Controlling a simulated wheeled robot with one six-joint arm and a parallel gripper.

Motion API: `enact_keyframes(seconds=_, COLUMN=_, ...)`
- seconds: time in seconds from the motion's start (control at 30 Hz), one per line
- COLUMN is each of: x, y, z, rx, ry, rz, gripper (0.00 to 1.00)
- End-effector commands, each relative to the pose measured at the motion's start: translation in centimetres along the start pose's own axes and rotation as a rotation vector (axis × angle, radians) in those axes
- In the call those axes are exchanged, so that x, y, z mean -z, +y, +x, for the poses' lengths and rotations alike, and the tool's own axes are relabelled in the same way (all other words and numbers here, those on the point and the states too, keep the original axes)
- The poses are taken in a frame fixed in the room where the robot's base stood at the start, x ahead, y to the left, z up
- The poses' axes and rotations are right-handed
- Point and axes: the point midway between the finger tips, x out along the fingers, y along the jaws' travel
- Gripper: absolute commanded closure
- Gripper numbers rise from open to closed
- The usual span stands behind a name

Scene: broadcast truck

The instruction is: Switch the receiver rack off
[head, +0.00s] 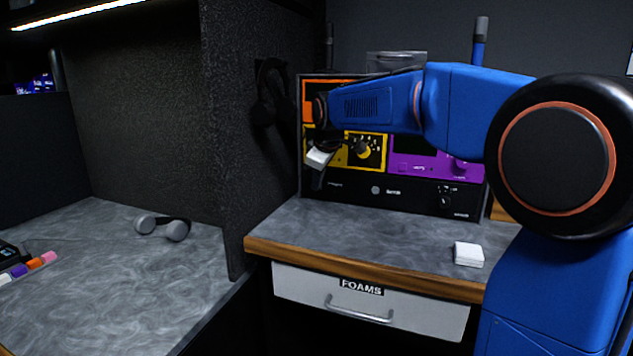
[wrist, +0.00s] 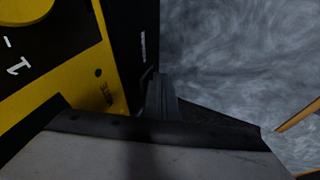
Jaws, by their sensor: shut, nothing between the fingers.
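The receiver rack (head: 410,206) stands at the back of the counter, with orange, yellow and purple panels above a black bottom panel. The black panel has a round grey button, a small knob at its right and labels too small to read. My gripper (head: 317,183) is shut and empty, in front of the rack's lower left, by the black panel's left end. In the wrist view my fingertips (wrist: 160,95) point at the black panel (wrist: 140,40) beside the yellow panel (wrist: 60,60). Touching or apart, I cannot tell. Any switch behind the fingers is hidden.
A white block (head: 469,254) lies on the counter (head: 350,232) at the right, above a drawer labelled FOAMS (head: 370,305). A dark partition (head: 225,140) stands left of the rack, with headphones (head: 270,100) hanging on it. The counter before the rack is mostly clear.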

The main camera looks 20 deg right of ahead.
Motion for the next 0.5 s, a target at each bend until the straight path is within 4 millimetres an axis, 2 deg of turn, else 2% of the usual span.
enact_keyframes(seconds=0.5, x=0.26, y=0.29, z=-0.66, rx=0.002, ry=0.000, rz=0.001, gripper=1.00)
